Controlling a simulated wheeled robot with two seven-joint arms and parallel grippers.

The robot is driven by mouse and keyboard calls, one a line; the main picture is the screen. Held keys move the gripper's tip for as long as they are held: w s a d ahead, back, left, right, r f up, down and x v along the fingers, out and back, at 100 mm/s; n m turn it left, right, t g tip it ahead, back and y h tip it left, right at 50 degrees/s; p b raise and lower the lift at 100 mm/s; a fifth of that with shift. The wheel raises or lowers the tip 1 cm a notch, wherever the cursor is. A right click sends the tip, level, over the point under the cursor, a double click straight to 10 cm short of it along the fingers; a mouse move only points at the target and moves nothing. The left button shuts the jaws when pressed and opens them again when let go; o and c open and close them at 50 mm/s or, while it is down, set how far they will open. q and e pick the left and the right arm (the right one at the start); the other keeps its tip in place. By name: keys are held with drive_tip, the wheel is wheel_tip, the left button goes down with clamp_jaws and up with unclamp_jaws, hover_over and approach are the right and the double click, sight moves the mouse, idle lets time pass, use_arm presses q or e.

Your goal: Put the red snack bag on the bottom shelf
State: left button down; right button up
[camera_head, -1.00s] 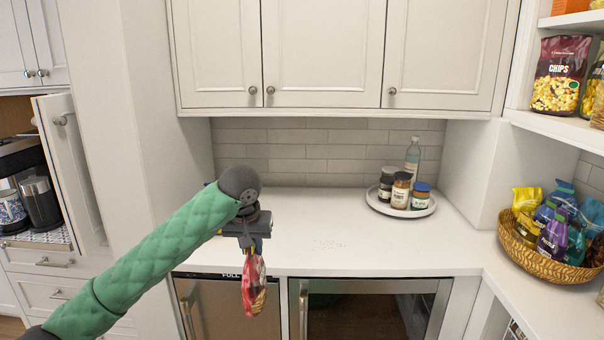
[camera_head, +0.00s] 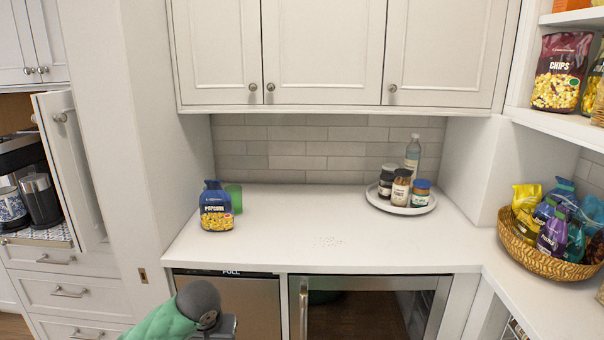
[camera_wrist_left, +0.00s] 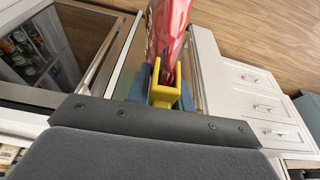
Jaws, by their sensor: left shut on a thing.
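My left gripper (camera_wrist_left: 167,88) is shut on the red snack bag (camera_wrist_left: 168,35), which sticks out beyond the yellow and blue fingers in the left wrist view. In the head view only part of my left arm and wrist shows at the bottom edge, in front of the lower fronts; the fingers and the bag are out of that picture. Open shelving stands at the right; its lower visible shelf (camera_head: 560,126) holds a dark red chips bag (camera_head: 557,75). I cannot tell whether this is the bottom shelf. My right gripper is not in view.
The counter (camera_head: 300,245) has a clear middle. A blue popcorn bag (camera_head: 216,208) and green cup (camera_head: 234,196) stand at its left, a tray of jars (camera_head: 405,211) at the back right. A basket of bags (camera_head: 540,262) stands at far right. Glass-fronted fridge (camera_head: 370,310) below.

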use_arm(q)
drive_tip(key=shift+s+a+f, duration=0.1)
drive_tip(key=shift+s+f, duration=0.45)
drive_tip(key=shift+f, duration=0.2)
drive_tip(key=shift+s+a+f, duration=0.1)
drive_tip(key=shift+s+f, duration=0.4)
drive_tip(key=shift+f, duration=0.25)
drive_tip(key=shift+d, duration=0.1)
